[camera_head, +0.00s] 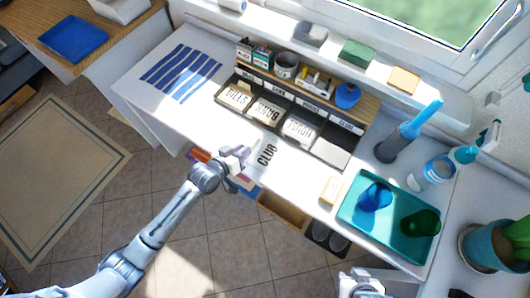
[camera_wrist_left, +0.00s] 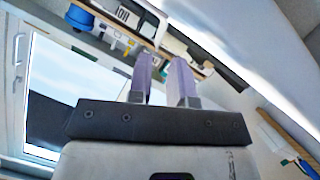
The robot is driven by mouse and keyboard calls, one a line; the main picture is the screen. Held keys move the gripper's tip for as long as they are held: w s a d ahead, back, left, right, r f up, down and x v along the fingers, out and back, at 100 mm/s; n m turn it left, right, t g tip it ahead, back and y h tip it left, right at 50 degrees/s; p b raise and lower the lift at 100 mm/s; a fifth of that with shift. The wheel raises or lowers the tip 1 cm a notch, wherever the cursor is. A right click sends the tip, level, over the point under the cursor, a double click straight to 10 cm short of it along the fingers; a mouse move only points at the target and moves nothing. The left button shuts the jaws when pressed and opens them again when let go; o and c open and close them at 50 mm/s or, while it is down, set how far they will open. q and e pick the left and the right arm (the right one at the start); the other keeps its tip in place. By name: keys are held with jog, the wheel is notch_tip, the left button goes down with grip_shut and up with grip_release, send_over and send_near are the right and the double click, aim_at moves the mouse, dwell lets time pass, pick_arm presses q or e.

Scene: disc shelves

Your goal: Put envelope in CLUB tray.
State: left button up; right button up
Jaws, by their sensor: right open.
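The white envelope (camera_head: 267,155), printed CLUB, lies near the front edge of the white counter. My left gripper (camera_head: 240,160) is just left of the envelope, at the counter's front edge. In the left wrist view, its fingers (camera_wrist_left: 163,75) are apart with nothing visible between them. The CLUB tray (camera_head: 331,151) is the rightmost slot of the dark sorter, and no envelope shows in it. My right gripper (camera_head: 362,286) is low at the bottom edge of the head view, open and partly cut off.
Envelopes marked BILLS (camera_head: 237,97), BANK (camera_head: 265,110) and a third (camera_head: 299,127) fill the other trays. A teal tray (camera_head: 352,222) with cups stands to the right. A small tan block (camera_head: 330,190) lies before it. A striped mat (camera_head: 180,73) lies left.

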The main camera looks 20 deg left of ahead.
aim_at(266, 152)
pick_arm(q)
jog(key=shift+b+x, duration=0.75)
jog(key=shift+x, duration=1.6)
jog(key=shift+d+r, duration=0.15)
grip_shut()
